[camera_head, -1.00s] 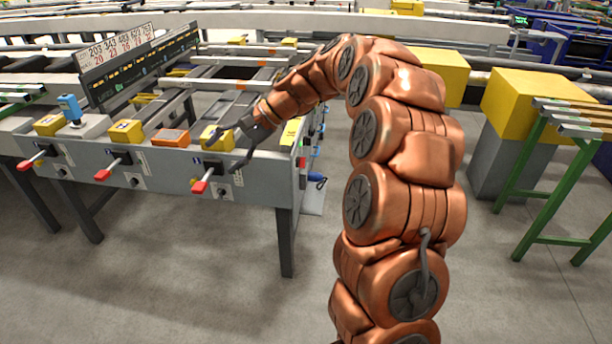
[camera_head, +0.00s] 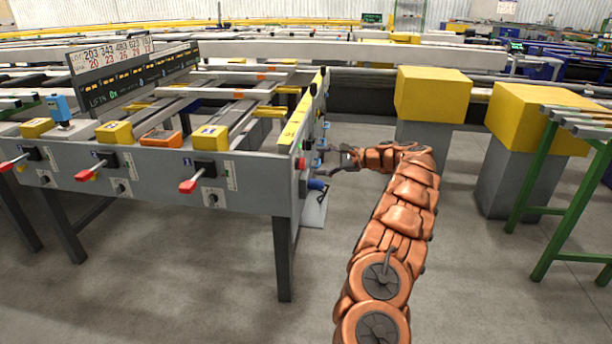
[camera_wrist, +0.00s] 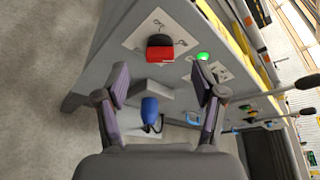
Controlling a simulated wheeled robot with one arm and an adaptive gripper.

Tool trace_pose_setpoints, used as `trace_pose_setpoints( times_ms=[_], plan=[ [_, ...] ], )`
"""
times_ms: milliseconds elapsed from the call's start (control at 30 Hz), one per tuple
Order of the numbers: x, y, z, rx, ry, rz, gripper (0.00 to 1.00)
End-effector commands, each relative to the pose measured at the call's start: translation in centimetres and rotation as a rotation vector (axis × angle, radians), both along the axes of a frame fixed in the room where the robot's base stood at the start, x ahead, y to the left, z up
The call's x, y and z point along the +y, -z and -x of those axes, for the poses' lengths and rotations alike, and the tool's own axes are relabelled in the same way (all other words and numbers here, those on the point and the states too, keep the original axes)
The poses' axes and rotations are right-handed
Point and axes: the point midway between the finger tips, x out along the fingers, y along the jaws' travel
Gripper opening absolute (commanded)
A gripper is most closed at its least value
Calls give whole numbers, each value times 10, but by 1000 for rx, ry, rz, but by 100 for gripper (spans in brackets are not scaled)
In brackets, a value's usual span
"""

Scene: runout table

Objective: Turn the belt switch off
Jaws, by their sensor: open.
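A red and black switch (camera_wrist: 160,48) sits on a white marked plate on the table's end panel, in the upper middle of the wrist view. It looks like the belt switch, though its label is unreadable. A small red part at the panel's corner (camera_head: 302,163) in the head view seems to be the same one. A green light (camera_wrist: 203,56) glows on a neighbouring plate. My gripper (camera_wrist: 163,82) is open and empty, facing the panel, with the switch beyond and between its fingertips. In the head view my gripper (camera_head: 342,160) is just right of the panel, apparently apart from it.
A blue item (camera_wrist: 150,108) hangs below the switch beside a grey bracket. Red-tipped levers (camera_head: 190,185) stick out of the table front (camera_head: 250,180). Yellow boxes on grey stands (camera_head: 432,95) and a green-legged rack (camera_head: 545,200) stand to the right. Floor right of the table is partly clear.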

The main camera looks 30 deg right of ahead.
Motion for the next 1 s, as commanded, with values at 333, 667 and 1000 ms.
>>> trace_pose_setpoints(
  times_ms=[333,667,1000],
  plan=[
    [-9,16,-8,-2,26,-6,69],
    [15,28,-43,-3,24,-5,69],
    [26,33,-61,-2,26,-7,69]
  ],
)
